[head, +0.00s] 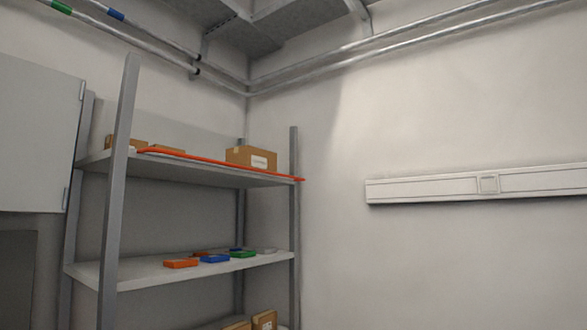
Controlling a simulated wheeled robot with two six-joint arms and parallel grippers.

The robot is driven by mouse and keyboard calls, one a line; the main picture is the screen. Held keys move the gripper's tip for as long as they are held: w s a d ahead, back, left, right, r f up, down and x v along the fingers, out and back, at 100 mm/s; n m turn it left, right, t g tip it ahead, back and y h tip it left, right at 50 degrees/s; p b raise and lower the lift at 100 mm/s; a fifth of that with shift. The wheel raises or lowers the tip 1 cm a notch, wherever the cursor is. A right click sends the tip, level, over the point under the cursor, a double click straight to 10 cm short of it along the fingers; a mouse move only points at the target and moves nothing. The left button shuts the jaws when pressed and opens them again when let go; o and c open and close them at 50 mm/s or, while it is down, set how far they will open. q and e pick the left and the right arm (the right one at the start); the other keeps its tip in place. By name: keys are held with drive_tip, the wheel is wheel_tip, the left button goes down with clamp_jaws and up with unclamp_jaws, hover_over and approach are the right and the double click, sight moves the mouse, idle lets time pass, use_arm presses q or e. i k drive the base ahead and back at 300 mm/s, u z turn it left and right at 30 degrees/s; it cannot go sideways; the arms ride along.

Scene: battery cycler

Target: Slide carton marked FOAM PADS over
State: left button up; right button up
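A brown carton (251,157) with a white label stands on the upper shelf, near its right end. The label's print is too small to read, so I cannot tell whether it says FOAM PADS. Another brown carton (127,142) stands at the left end of the same shelf, partly hidden by the front post. A low brown item (166,149) lies between them. More brown cartons (264,320) show at the bottom edge, cut off by the frame. Neither of my grippers is in view.
The grey shelf rack (117,190) stands in the corner. An orange-red strip (215,164) runs along the upper shelf's edge. Several flat coloured cases (214,258) lie on the middle shelf (130,272). A grey cabinet (38,130) is at left; a white wall duct (420,188) is at right.

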sight(247, 155)
drive_tip(key=z, duration=0.1)
drive_tip(key=i, duration=1)
drive_tip(key=u, duration=0.35)
